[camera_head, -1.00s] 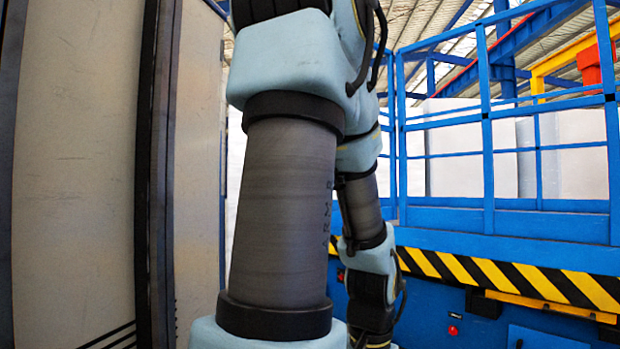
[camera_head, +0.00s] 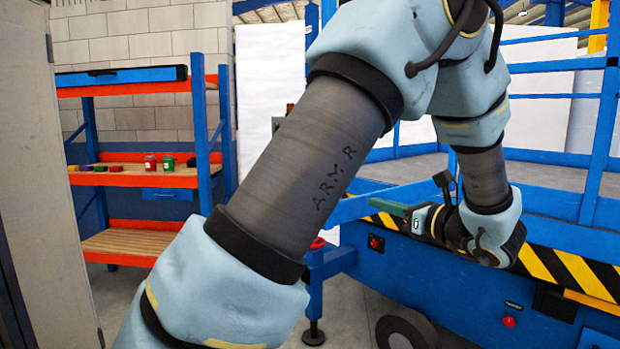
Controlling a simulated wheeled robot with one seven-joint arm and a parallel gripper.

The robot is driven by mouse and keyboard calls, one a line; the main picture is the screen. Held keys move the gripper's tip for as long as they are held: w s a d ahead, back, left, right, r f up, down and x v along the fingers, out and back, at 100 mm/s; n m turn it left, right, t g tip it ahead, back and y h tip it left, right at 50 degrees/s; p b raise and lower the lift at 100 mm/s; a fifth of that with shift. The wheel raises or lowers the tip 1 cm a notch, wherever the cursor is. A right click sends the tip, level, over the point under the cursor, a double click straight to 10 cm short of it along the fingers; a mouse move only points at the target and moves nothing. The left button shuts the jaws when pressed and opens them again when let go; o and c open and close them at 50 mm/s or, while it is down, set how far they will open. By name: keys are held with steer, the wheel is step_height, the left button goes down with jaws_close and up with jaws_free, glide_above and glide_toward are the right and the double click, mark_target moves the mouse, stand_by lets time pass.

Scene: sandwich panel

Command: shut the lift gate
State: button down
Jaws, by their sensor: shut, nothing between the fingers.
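The blue lift (camera_head: 470,285) fills the right side, with blue railings (camera_head: 597,150) around a grey platform floor and black-and-yellow stripes along its edge. A low blue bar (camera_head: 347,208) runs along the platform's near left side. I cannot tell which part of the railing is the gate; my arm hides much of that side. My gripper (camera_head: 386,207) points left, with its green fingers shut and empty. It appears in front of the low blue bar and platform edge; I cannot tell whether it touches them.
A blue and orange shelf (camera_head: 135,175) with small coloured items stands at the left against a block wall. A grey panel (camera_head: 45,150) is close at the far left. A blue support leg (camera_head: 314,290) with a red knob stands beside the lift, behind my arm. Grey floor shows between.

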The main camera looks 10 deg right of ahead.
steer(key=p+x, duration=0.5)
steer(key=x, duration=0.9)
steer(key=shift+d+r, duration=0.1)
